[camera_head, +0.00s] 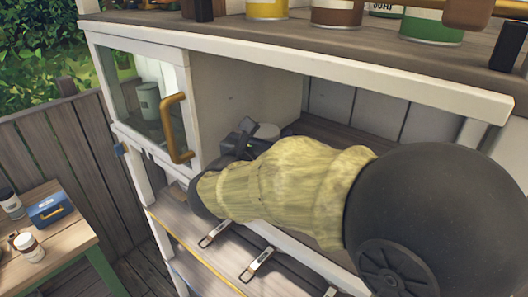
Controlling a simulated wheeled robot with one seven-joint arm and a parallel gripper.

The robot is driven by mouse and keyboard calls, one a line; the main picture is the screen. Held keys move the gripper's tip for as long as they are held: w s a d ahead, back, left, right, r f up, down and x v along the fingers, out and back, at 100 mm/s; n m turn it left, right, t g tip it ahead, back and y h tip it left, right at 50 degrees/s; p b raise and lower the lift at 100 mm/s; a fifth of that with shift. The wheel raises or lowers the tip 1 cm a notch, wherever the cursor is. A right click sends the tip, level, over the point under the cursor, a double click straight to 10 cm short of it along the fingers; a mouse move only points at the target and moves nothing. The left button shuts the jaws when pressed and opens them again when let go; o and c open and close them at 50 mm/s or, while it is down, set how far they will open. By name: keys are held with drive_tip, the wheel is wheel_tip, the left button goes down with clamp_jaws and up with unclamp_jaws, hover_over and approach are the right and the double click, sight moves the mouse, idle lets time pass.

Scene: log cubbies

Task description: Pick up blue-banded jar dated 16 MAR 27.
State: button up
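My gripper (240,137) is a small dark shape at the far end of my yellow-sleeved arm, inside the open cubby. My own arm covers most of it, so I cannot see how far apart its fingers are. A pale round top (267,131), perhaps a jar lid, shows just right of the gripper. Its sides are hidden, so I cannot tell its band, its date, or whether the gripper touches it. No blue band or 16 MAR 27 date can be read anywhere in view.
A glass door with a brass handle (177,128) stands left of the cubby; a grey-green container (148,102) shows behind it. Several cans, one yellow-banded (267,9), stand on the top shelf (230,33). A side table (45,248) at left holds a blue box (51,209) and jars.

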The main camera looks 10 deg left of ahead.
sight(269, 125)
drive_tip(key=shift+c, duration=1.2)
drive_tip(key=shift+r, duration=0.1)
drive_tip(key=shift+r+b, duration=0.35)
drive_tip(key=shift+r, duration=0.15)
wheel_tip(269, 125, up, 2)
drive_tip(key=shift+b, duration=0.5)
drive_tip(key=b+v, duration=0.5)
drive_tip(key=v, duration=1.3)
drive_tip(key=shift+r, duration=0.2)
drive_tip(key=shift+w+a, duration=0.15)
